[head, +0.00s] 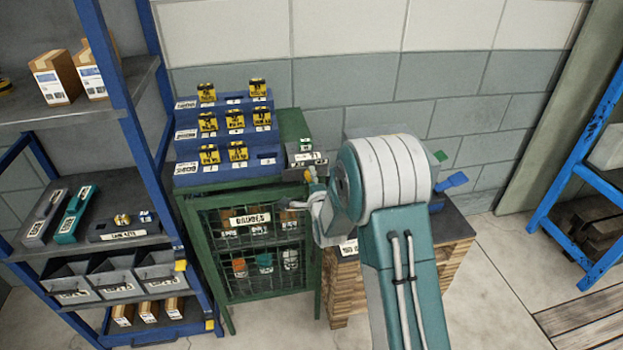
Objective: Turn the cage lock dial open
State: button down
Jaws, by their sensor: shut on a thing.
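The green cage (187,226) stands against the wall, left of centre, with wire mesh across its front and a white label (250,219) on the upper part. The mesh front looks closed.
A blue shelf unit (112,60) with boxes and bins is close on the left. A wooden crate stack (455,262) stands right of the cage. Open floor lies further right, before another blue rack (590,180).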

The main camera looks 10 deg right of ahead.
jog(key=shift+d+f, duration=0.1)
jog(key=shift+f, duration=0.1)
jog(key=shift+c, duration=1.5)
grip_release()
jog(key=shift+r, duration=0.1)
jog(key=s, duration=1.1)
jog(key=shift+s, duration=0.4)
